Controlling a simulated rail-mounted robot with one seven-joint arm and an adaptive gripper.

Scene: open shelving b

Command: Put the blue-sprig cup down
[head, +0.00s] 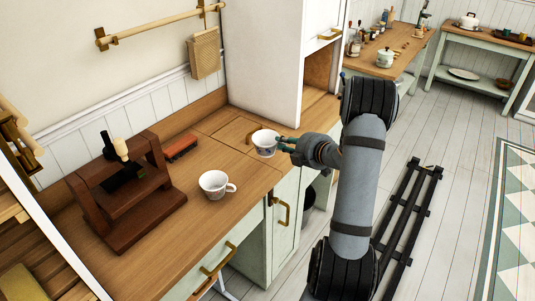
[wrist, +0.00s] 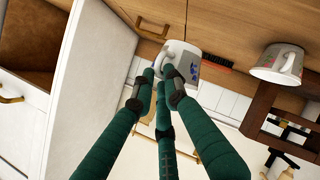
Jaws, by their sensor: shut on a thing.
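The blue-sprig cup (head: 264,144) is white with blue marks and looks upright over the far right part of the wooden counter. My gripper (head: 282,143) reaches it from the right, its green fingers at the cup's near right side. In the wrist view, the cup (wrist: 194,62) shows beyond the dark fingertips, with its handle side toward them. My gripper (wrist: 158,88) is shut on the cup there. The fingertips hide part of the handle. I cannot tell whether the cup's base touches the counter.
A second white cup (head: 214,185) stands nearer on the counter (head: 175,225). A red-brown brush (head: 180,147) and a dark wooden stand (head: 130,190) are to the left. A white cabinet (head: 265,60) rises behind the held cup. Bare counter lies between the two cups.

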